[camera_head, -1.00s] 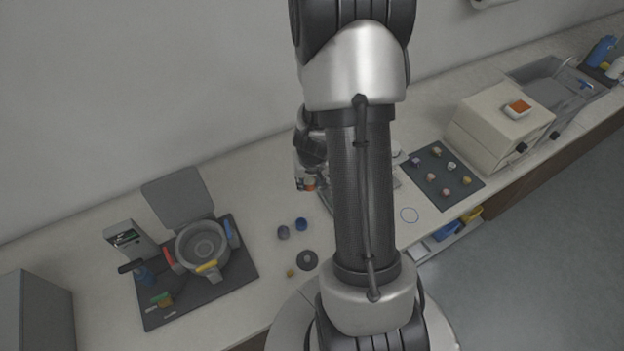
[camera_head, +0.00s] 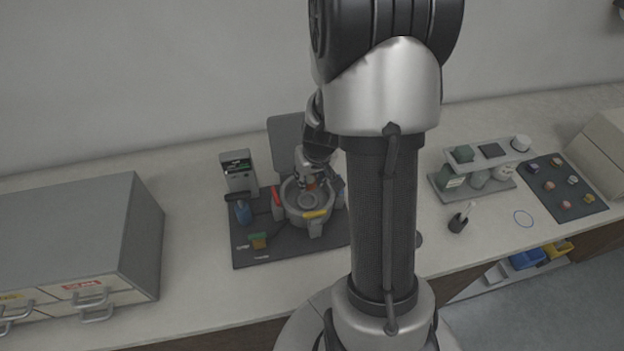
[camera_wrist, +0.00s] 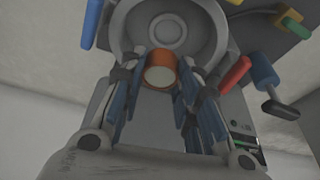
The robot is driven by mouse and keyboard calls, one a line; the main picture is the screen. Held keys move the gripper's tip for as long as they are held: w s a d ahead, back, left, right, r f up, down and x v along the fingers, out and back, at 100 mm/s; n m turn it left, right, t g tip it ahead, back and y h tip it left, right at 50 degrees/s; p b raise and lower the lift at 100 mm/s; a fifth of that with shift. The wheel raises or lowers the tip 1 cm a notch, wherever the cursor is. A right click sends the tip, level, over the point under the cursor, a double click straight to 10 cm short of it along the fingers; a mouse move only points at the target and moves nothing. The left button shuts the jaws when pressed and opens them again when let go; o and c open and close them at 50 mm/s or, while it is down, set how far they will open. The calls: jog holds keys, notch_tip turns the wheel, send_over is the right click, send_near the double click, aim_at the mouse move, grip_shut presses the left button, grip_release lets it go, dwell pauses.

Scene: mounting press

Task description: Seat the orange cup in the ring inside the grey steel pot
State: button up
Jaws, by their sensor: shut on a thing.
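The grey steel pot (camera_head: 291,209) stands on a dark mat (camera_head: 244,226), with red, yellow and blue tabs around its rim. The ring (camera_head: 311,200) shows as a round raised shape on the floor inside it. My gripper (camera_head: 311,183) is at the back part of the pot, seen from above. In the wrist view my gripper (camera_wrist: 160,80) is shut on the orange cup (camera_wrist: 161,60), whose pale round face shows. The height of the cup over the pot is hard to tell.
A grey upright plate (camera_head: 287,128) stands behind the pot. A large grey drawer cabinet (camera_head: 80,235) stands farther left. A rack (camera_head: 484,165) stands on the right.

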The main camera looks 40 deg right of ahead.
aim_at(308, 197)
jog(key=shift+w+a+f, duration=0.15)
jog(key=shift+w+a, duration=0.05)
jog(key=shift+a, duration=0.1)
jog(key=shift+s+d+f+b, duration=0.1)
jog(key=shift+f+b, duration=0.55)
notch_tip(308, 197, down, 3)
jog(key=b, duration=0.2)
jog(key=shift+f+b, duration=0.1)
jog(key=shift+b, duration=0.25)
jog(key=shift+f+b, duration=0.35)
jog(key=shift+b, duration=0.1)
jog(key=shift+f+b, duration=0.95)
jog(key=shift+b, duration=0.6)
dwell(1.2)
jog(key=shift+f, duration=0.1)
dwell(0.4)
jog(key=o, duration=1.1)
jog(key=shift+o, duration=0.2)
